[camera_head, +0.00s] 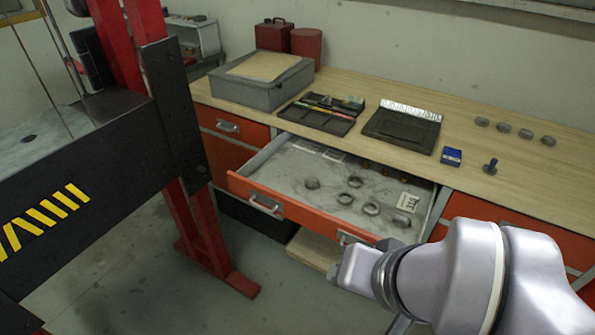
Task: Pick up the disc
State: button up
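Several small grey discs stand in a row on the right of the wooden bench top, the nearest to the left being one disc (482,121). Several round metal pieces, some ring-like, lie in the open drawer, among them one piece (312,183) near its middle and a ring (371,208) nearer the front right. I cannot tell which piece is the task's disc. My arm enters at the lower right, over the drawer's front right corner. My gripper's fingers do not show, and the arm hides part of the drawer front.
The orange-fronted drawer (290,208) is pulled out from the bench (470,160). On the bench are a grey box (235,95), a tool tray (318,120), a black case (400,125), a blue box (451,156) and a dark blue knob-like part (490,166). A red-and-black press (90,170) stands left.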

aim_at(311, 183)
jog(key=i+j+z, duration=0.3)
jog(key=i+j, duration=0.15)
jog(key=i, duration=0.25)
jog(key=i+j+z, duration=0.3)
jog(key=i+j, duration=0.35)
